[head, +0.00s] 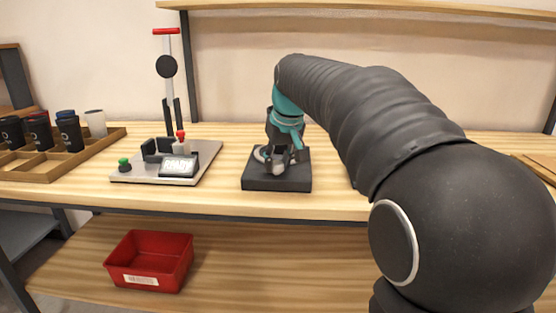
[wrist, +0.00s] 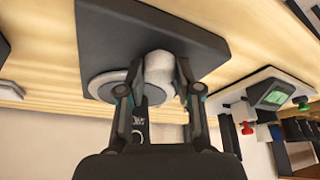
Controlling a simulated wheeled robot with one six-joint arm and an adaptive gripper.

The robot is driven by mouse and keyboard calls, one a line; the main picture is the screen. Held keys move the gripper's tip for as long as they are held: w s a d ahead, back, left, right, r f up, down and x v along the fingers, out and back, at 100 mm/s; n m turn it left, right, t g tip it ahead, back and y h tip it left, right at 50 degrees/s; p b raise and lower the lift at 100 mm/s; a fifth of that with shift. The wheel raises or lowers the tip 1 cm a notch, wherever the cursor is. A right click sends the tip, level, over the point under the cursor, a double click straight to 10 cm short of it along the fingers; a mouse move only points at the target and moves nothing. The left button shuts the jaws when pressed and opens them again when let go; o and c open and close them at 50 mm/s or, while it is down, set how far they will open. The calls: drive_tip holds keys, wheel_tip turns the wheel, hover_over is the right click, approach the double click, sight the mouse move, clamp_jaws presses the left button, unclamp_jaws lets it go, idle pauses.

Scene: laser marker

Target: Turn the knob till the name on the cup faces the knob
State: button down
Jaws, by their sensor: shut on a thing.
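My gripper (head: 279,157) points down over a dark square block (head: 296,184) on the table. Dark cups (head: 69,133) and a pale cup (head: 96,124) stand in the wooden tray (head: 45,172) at the left.
A white marker station (head: 205,157) left of the block carries a tall post (head: 170,90), a display (head: 178,167), a green button (head: 124,164) and a red-topped part (head: 181,136). A red bin (head: 150,262) sits on the lower shelf. Table between station and block is clear.

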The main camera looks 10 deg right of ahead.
drive_tip(key=c, duration=0.8)
unclamp_jaws()
drive_tip(key=v, duration=1.2)
drive_tip(key=shift+d, duration=0.1)
